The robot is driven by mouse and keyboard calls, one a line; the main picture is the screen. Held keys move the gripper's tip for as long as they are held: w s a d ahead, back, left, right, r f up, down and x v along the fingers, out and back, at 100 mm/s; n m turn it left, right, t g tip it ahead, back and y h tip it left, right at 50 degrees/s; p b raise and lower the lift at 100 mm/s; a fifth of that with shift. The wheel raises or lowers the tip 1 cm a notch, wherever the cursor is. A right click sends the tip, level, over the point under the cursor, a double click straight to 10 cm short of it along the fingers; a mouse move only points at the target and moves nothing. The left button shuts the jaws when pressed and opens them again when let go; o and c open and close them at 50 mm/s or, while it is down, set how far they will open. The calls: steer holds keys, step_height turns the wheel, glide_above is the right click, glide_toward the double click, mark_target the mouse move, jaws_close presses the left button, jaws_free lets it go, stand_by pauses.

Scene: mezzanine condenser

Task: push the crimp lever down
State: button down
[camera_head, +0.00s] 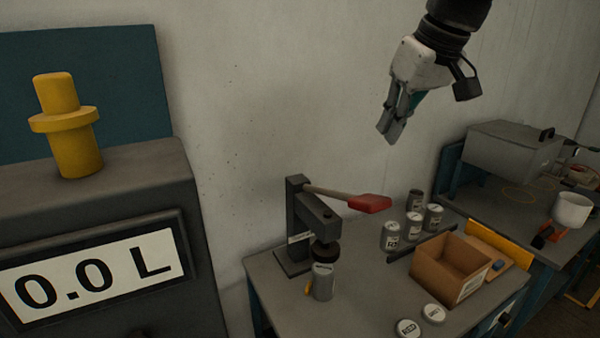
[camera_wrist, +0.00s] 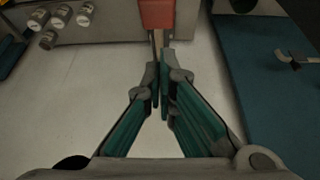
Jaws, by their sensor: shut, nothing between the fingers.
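The crimp lever is a bar with a flat red handle (camera_head: 370,203). It sticks out to the right from the top of the dark crimp press (camera_head: 303,225) on the grey table. A metal can (camera_head: 323,281) stands under the press head. My gripper (camera_head: 386,138) is shut and empty, pointing down above the lever and apart from it in the head view. In the wrist view the red handle (camera_wrist: 157,14) shows at the top centre, just beyond the closed fingertips (camera_wrist: 161,66). I cannot tell the exact gap there.
Several labelled cans (camera_head: 413,224) stand right of the press, beside a cardboard box (camera_head: 450,272). Two round lids (camera_head: 433,313) lie near the table's front. A large grey unit with a 0.0 L display (camera_head: 90,275) stands at left. The wall is close behind.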

steer(key=shift+w+d+r, duration=0.1)
steer(key=shift+w+r, duration=0.05)
steer(key=shift+w, duration=0.35)
steer(key=shift+w+d+r, duration=0.1)
steer(key=shift+w, duration=0.35)
steer(key=p, duration=0.1)
glide_above(362, 195)
steer(key=s, duration=0.1)
steer(key=f, duration=0.8)
steer(key=shift+s+d+f, duration=0.15)
steer(key=shift+d+f, duration=0.05)
steer(key=f, duration=0.1)
steer(key=f+p, duration=0.1)
steer(key=f, duration=0.1)
steer(key=shift+s+d+f, duration=0.1)
steer(key=shift+s, duration=0.25)
steer(key=shift+s+d+f, duration=0.1)
steer(key=shift+f, duration=0.55)
steer(key=shift+f, duration=0.1)
